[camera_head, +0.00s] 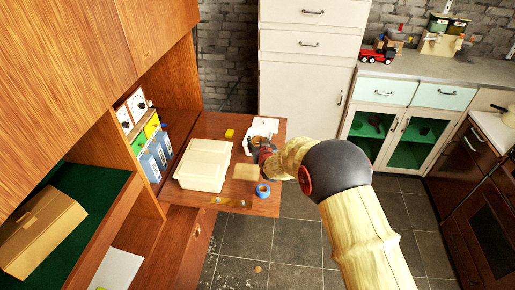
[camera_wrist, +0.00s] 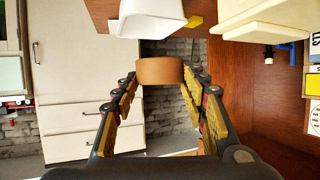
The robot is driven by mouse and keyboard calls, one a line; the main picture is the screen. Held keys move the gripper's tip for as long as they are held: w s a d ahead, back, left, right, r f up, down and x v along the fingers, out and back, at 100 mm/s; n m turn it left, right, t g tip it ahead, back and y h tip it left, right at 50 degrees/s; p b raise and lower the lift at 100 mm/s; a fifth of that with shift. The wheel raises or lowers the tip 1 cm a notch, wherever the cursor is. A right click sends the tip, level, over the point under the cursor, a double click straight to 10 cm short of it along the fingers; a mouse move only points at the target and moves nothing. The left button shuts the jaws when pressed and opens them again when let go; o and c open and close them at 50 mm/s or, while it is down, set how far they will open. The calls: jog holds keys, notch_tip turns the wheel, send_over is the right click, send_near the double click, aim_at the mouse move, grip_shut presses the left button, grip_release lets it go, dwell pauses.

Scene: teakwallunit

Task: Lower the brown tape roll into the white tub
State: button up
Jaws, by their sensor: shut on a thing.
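The brown tape roll (camera_wrist: 160,72) is between the fingertips of my gripper (camera_wrist: 160,82) in the wrist view, and the jaws are shut on it. In the camera_head view my gripper (camera_head: 256,147) is over the hinged wooden desk, at the near side of the white tub (camera_head: 270,122). The tub also shows in the wrist view (camera_wrist: 150,14), just beyond the roll and apart from it as far as I can tell. In the camera_head view my gripper partly hides the roll and the tub's near side.
A large cream box (camera_head: 205,164) stands left of my gripper on the desk (camera_head: 212,123). A yellow block (camera_head: 229,133), a blue tape roll (camera_head: 263,190), a tan block (camera_head: 245,172) and a level-like strip (camera_head: 230,202) lie around. Binders (camera_head: 155,158) stand on the left.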

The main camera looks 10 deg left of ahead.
jog(key=b+x, duration=0.5)
jog(key=x, duration=0.8)
jog(key=shift+w+a+b, duration=0.15)
jog(key=shift+w+b, duration=0.25)
jog(key=shift+w, duration=0.1)
jog(key=shift+r, duration=0.1)
jog(key=shift+w+a, duration=0.2)
jog(key=shift+w, duration=0.55)
